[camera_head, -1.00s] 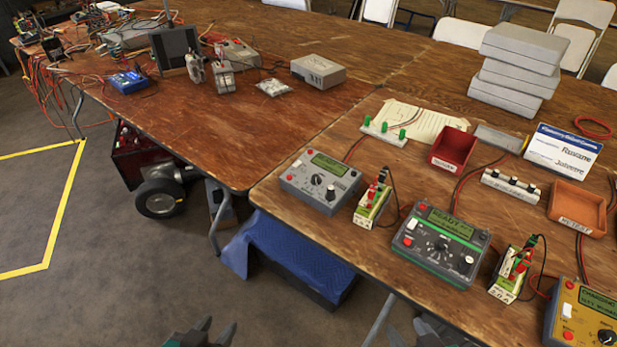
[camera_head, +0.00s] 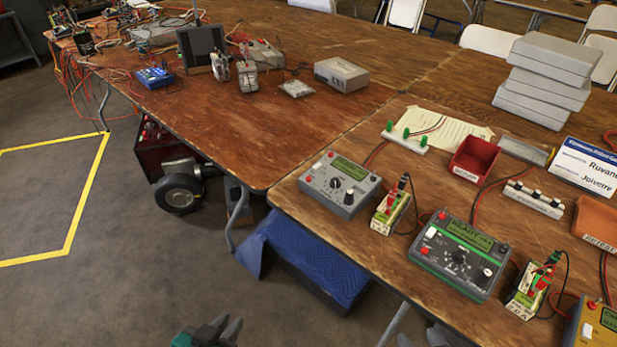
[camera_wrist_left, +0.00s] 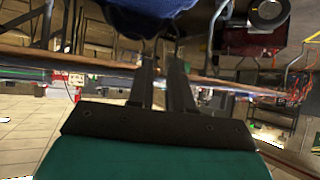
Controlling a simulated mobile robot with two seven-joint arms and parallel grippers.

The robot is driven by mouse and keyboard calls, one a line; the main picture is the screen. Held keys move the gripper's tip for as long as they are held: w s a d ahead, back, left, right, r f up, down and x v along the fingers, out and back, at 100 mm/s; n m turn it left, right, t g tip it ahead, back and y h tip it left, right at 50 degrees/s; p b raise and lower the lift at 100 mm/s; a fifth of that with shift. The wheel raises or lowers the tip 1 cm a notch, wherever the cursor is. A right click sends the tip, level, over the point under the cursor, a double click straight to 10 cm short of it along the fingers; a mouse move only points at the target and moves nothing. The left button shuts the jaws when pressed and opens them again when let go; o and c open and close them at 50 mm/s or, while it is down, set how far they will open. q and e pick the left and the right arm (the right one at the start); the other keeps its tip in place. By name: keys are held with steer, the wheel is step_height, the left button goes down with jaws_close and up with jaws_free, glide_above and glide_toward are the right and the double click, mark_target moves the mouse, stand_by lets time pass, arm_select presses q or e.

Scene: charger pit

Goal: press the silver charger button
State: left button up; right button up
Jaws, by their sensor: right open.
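The silver charger (camera_head: 340,186) sits at the left end of the near bench, with a lit green screen, a dark knob and small red and white buttons on its face. My left gripper (camera_head: 230,319) is low in the head view, over the floor, in front of the bench and well apart from the charger. Its two dark fingers (camera_wrist_left: 162,75) stand close together in the left wrist view with a narrow gap and hold nothing visible. My right gripper (camera_head: 420,338) is open at the bottom edge, mostly cut off.
A green-edged charger (camera_head: 460,256) and a yellow charger (camera_head: 597,325) stand to the right. Battery packs (camera_head: 390,212) stand between chargers. A blue-covered box (camera_head: 320,262) lies under the bench edge. A red bin (camera_head: 474,158) stands behind. Floor at left is clear.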

arm_select(q)
jaws_close()
stand_by(0.4)
stand_by(0.9)
